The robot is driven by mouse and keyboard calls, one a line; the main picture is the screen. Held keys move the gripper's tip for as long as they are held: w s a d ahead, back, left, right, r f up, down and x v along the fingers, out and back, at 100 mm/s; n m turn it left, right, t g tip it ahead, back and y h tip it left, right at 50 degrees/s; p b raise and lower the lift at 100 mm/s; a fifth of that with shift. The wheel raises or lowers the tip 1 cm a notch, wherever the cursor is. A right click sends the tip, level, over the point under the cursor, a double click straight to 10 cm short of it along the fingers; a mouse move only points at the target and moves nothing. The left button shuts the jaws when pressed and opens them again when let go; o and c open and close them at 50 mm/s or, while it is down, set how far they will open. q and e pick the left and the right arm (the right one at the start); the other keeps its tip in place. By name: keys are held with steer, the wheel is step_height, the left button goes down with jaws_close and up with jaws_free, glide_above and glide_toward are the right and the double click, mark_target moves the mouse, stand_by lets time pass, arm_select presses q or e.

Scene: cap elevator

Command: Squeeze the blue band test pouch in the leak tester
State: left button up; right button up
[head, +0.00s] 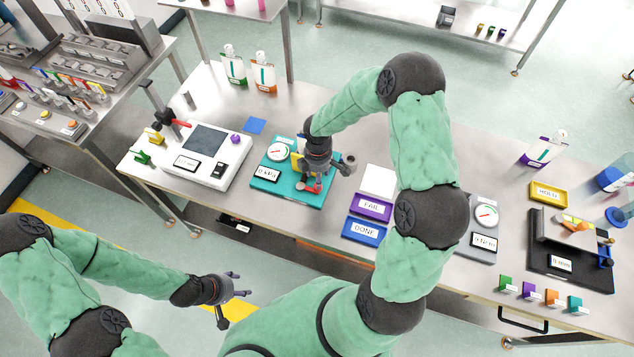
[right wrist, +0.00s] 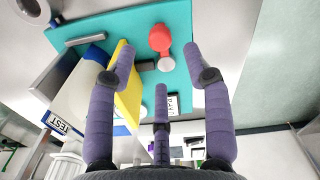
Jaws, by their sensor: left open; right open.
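The leak tester is a teal base (head: 292,196) with a round gauge (head: 277,152), a yellow plate (head: 296,162) and a red knob (head: 313,187). In the right wrist view the yellow plate (right wrist: 126,88) stands at left and the red knob (right wrist: 160,38) lies between the fingers. A white piece with blue parts and the word TEST (right wrist: 60,122) is beside the yellow plate; it looks like the blue band pouch, partly hidden. My right gripper (head: 318,176) is open over the tester, its fingers apart around the knob area. My left gripper (head: 234,284) is open and empty in front of the table.
A white device (head: 205,150) stands left of the tester. A purple FAIL tray (head: 370,207) and a blue DONE tray (head: 364,230) lie to its right. A grey gauge unit (head: 484,240), a yellow HOLD tray (head: 547,191) and a black fixture (head: 570,262) stand farther right.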

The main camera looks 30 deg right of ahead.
step_height(320, 180, down, 6)
steer(key=shift+r+b, duration=0.15)
steer(key=shift+b, duration=0.15)
jaws_close()
